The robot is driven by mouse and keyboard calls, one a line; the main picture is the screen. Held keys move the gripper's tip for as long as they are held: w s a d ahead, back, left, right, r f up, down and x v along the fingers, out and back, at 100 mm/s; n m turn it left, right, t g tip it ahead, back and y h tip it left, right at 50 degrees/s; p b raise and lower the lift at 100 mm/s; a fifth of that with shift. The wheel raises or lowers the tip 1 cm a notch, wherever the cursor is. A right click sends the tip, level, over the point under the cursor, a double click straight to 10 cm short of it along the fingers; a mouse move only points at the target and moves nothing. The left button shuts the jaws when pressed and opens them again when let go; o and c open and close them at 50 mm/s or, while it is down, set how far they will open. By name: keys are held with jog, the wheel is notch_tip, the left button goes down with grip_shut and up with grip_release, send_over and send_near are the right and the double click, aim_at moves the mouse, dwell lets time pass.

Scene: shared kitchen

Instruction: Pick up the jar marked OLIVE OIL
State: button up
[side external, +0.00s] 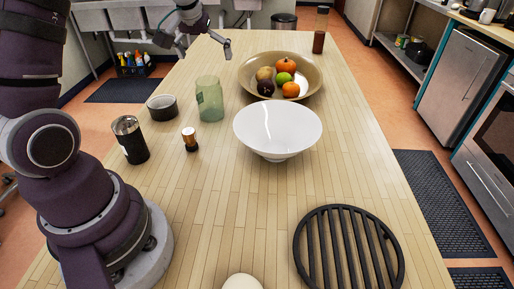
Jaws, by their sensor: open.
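No marking reading OLIVE OIL is legible. A pale green glass jar (209,100) stands upright at the left of the table. A dark cylindrical jar with a light label (130,140) stands nearer, beside my arm. A small jar with a light cap (190,140) is to its right. A tall reddish-brown bottle (320,32) stands at the far end. I cannot tell which of these is the named one. My gripper (206,47) is open and empty, at the top of the picture, beyond the green jar and apart from all of them.
A white bowl (277,130) stands mid-table. Behind it, a wide bowl (250,75) holds several fruits. A small dark bowl (162,107) sits left of the green jar. A black round grate (347,250) lies at the front right. The front left-middle of the wooden table (225,210) is clear.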

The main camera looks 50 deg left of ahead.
aim_at(209, 91)
jog(key=shift+n, duration=0.5)
jog(key=a+f, duration=0.1)
jog(key=a, duration=0.1)
jog(key=a+f, duration=0.1)
jog(key=shift+w+a+f, duration=0.2)
jog(key=shift+w+f, duration=0.1)
jog(key=shift+f, duration=0.05)
jog(key=x, duration=1)
jog(key=shift+s+f, duration=0.2)
jog(key=shift+s, duration=0.15)
jog(key=c, duration=1.2)
